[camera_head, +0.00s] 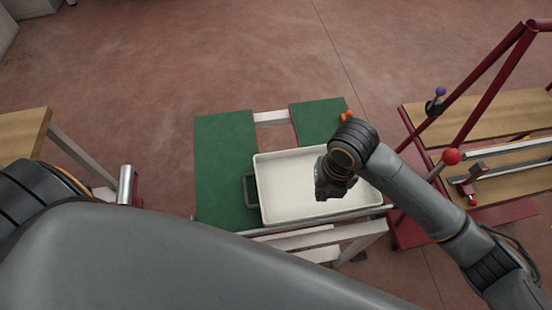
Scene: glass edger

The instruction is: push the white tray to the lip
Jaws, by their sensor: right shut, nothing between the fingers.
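The white tray (285,205) is a shallow rectangular tray lying on the green-topped table (222,165). It sits at the table's near right part, with its near wall close to the near edge rail (300,226). A dark handle (250,190) shows at the tray's left side. My right gripper (328,190) is shut and empty, pointing down over the right half of the tray. It hides part of the tray, and I cannot tell whether it touches it. My left gripper is out of view; only my left arm shows across the lower left.
A red-framed machine with wooden boards (485,125) and a red ball knob (451,156) stands at the right. A wooden table (22,133) is at the left, with a metal cylinder (126,184) near it. The floor beyond the green table is clear.

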